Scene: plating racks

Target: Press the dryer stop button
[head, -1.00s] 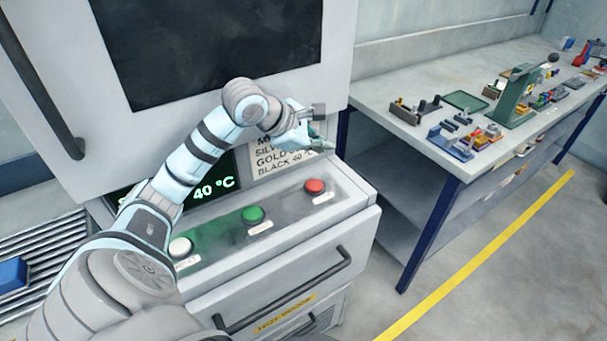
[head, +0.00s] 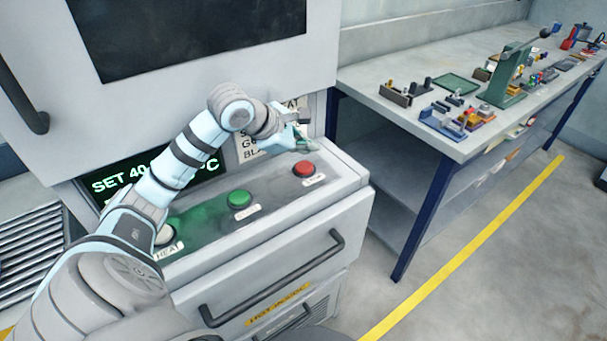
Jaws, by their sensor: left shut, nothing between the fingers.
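The dryer (head: 190,50) is a large pale cabinet with a dark window. Its sloping panel carries three buttons: a red one (head: 304,169) at the right, a green one (head: 239,199) in the middle, and a white one (head: 165,235) at the left, partly hidden by my left arm. The small label below the red button is too blurred to read. My left gripper (head: 308,147) is shut and empty. It appears just behind and above the red button; I cannot tell whether they touch. My right gripper is not in view.
A green display (head: 112,184) and a paper notice (head: 247,150) are partly covered by my left arm. A drawer handle (head: 272,280) sticks out below the panel. A workbench (head: 385,75) with tools stands right. A roller conveyor (head: 32,250) lies left.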

